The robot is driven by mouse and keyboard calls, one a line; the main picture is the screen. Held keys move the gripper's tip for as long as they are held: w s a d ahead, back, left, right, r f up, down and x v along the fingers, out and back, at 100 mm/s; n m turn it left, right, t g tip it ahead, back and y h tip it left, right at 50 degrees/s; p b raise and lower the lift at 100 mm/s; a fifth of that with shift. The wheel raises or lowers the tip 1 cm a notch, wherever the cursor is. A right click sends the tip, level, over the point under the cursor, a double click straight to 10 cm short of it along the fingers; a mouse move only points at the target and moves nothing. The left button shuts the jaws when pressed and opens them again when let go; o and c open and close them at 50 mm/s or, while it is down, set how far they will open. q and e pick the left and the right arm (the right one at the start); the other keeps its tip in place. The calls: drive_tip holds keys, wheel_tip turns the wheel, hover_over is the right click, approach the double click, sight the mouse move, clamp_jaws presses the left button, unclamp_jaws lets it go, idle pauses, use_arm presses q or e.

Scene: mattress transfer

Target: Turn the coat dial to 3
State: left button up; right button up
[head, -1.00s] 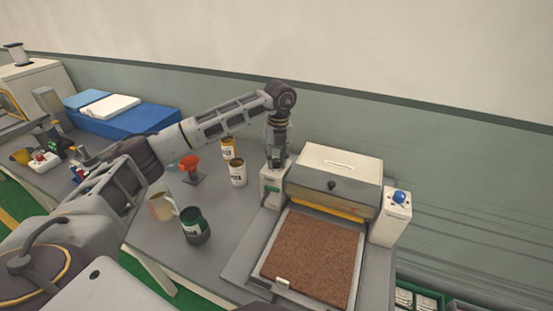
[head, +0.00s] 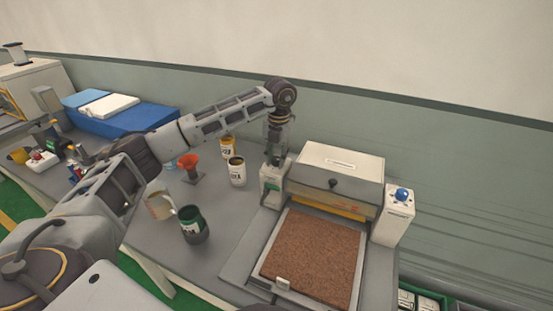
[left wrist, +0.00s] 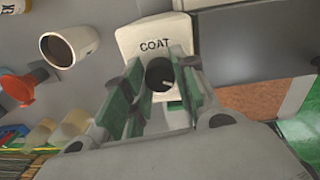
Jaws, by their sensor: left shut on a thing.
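The coat dial (left wrist: 160,75) is a dark round knob with a pale mark, on a white box labelled COAT (left wrist: 153,40) in the left wrist view. My left gripper (left wrist: 160,88) is shut on the dial, with its green-padded fingers on either side. In the head view my left gripper (head: 275,158) points down onto the white box (head: 271,186) at the left of the coating machine (head: 338,170). The dial is hidden there, and I cannot read its number in either view. My right gripper is not in view.
A brown board (head: 312,255) lies on the machine's bed. A box with a blue knob (head: 402,194) stands at its right. Cans (head: 237,172), a green-black pot (head: 194,226), a beige cup (head: 160,206) and an orange funnel (head: 189,162) stand to the left.

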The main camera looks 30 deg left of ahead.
use_arm(q)
drive_tip(key=m, duration=0.2)
drive_tip(key=shift+m+b, duration=0.3)
drive_tip(key=shift+b, duration=0.05)
drive_tip(key=m, duration=0.3)
drive_tip(key=shift+b, duration=0.4)
drive_tip(key=m+b, duration=0.1)
drive_tip(key=m, duration=0.4)
drive_tip(key=shift+m, duration=0.3)
drive_tip(key=shift+m+b, duration=0.3)
drive_tip(key=shift+m, duration=0.2)
drive_tip(key=shift+r, duration=0.1)
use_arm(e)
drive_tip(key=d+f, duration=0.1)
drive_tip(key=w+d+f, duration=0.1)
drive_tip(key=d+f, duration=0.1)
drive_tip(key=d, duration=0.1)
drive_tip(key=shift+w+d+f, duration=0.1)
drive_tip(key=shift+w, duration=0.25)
use_arm(q)
drive_tip(key=shift+t, duration=0.3)
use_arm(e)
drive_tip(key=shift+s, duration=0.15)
